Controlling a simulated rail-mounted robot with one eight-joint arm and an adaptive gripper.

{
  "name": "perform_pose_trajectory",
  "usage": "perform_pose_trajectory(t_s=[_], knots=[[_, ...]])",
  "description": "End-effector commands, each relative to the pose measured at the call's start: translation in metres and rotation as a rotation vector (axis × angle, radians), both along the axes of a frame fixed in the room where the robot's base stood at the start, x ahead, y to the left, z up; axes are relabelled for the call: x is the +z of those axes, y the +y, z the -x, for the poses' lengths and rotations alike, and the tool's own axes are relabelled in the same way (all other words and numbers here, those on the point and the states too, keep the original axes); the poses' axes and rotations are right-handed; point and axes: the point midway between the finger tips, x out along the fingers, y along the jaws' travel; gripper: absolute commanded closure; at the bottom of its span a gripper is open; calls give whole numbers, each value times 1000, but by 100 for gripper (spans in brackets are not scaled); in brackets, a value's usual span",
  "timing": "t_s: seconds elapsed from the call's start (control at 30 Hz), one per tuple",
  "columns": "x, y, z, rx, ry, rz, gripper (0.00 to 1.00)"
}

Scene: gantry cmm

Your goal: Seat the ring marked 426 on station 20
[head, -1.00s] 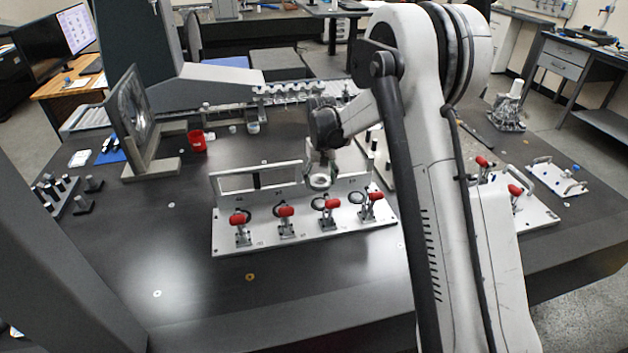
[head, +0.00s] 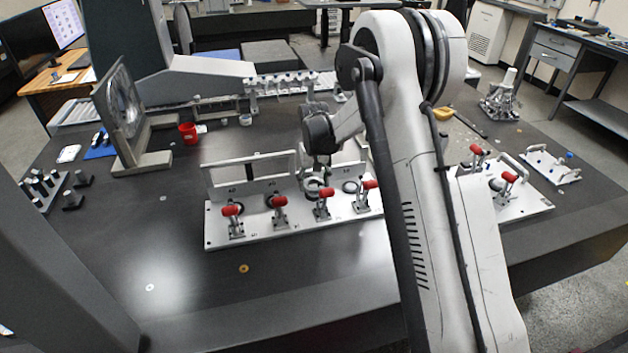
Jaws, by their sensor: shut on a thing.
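My gripper (head: 317,168) points down over the long light fixture plate (head: 222,240) and is shut on a pale metal ring (head: 318,189). The ring is at the third station from the left, just behind that station's red-handled clamp (head: 322,208). It covers the station's seat, so I cannot tell whether it is touching or a little above it. The marking on the ring and the station numbers are too small to read.
Red-handled clamps stand along the plate's front, close to my gripper. An upright frame (head: 250,160) rises behind the left stations. A second clamp plate (head: 530,207) is at the right. A red cup (head: 188,133) stands back left.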

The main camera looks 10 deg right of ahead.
Motion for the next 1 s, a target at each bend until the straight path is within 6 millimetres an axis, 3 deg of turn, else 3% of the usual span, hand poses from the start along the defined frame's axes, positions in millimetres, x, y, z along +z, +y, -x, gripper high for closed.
perform_pose_trajectory(t_s=[0.2, 1.0], knots=[[-12, 0, 0, 0, 0, 0, 88], [-11, 0, 3, 0, 0, 0, 88]])
